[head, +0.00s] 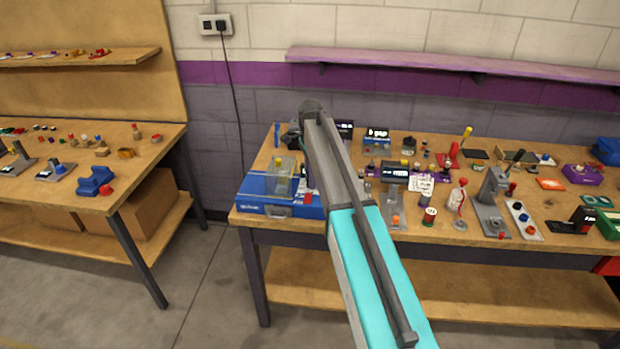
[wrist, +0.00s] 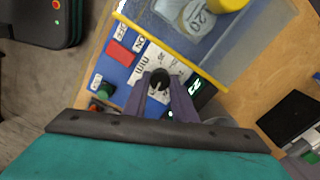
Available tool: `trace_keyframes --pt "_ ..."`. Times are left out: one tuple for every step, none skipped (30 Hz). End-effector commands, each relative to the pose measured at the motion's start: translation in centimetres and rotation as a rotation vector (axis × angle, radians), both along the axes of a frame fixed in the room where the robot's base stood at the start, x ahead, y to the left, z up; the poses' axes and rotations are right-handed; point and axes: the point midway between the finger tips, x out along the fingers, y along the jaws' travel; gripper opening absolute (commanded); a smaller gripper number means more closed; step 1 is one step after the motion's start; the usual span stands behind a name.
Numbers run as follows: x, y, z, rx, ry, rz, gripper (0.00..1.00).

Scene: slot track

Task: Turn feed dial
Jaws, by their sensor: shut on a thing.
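The feed dial (wrist: 159,77) is a small round black knob with a light mark, on the blue panel of a machine. My gripper (wrist: 160,86) is shut on it, one finger on each side, in the wrist view. A white scale plate marked "mm" (wrist: 147,66) lies beside the dial. A red switch (wrist: 118,54) sits between ON and OFF labels, and a green button (wrist: 106,90) is at lower left. In the head view the blue machine (head: 257,190) stands at the table's left end; my arm hides the dial and fingertips there.
A clear guard with a yellow edge (wrist: 170,52) rises close beside the dial; it also shows in the head view (head: 281,177). A dark display with green digits (wrist: 195,84) is right of the dial. Several devices crowd the table (head: 470,256) to the right.

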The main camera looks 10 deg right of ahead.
Motion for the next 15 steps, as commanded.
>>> trace_keyframes --pt "0.35 -0.04 0.34 -0.002 -0.011 0.0 0.02" --pt "0.35 -0.04 0.34 -0.002 -0.011 0.0 0.02" --pt "0.36 -0.04 0.34 -0.002 -0.011 0.001 0.31" --pt "0.35 -0.04 0.33 -0.002 -0.011 0.001 0.36" --pt "0.33 -0.03 0.3 -0.001 -0.01 0.001 0.41" --pt "0.29 -0.03 0.27 -0.001 -0.009 0.001 0.43" --pt "0.26 -0.02 0.24 -0.001 -0.008 0.001 0.43" --pt "0.24 -0.02 0.22 -0.001 -0.008 0.001 0.43" --pt "0.21 -0.01 0.19 -0.001 -0.007 0.001 0.43" --pt "0.19 -0.01 0.17 0.0 -0.006 0.001 0.43" --pt "0.18 -0.01 0.15 0.0 -0.006 0.001 0.43" --pt "0.16 0.0 0.13 0.0 -0.005 0.001 0.43" --pt "0.15 0.0 0.12 0.0 -0.005 0.001 0.43" --pt "0.14 0.0 0.12 -0.001 -0.004 0.001 0.43" --pt "0.13 0.01 0.13 -0.001 -0.004 0.002 0.43"
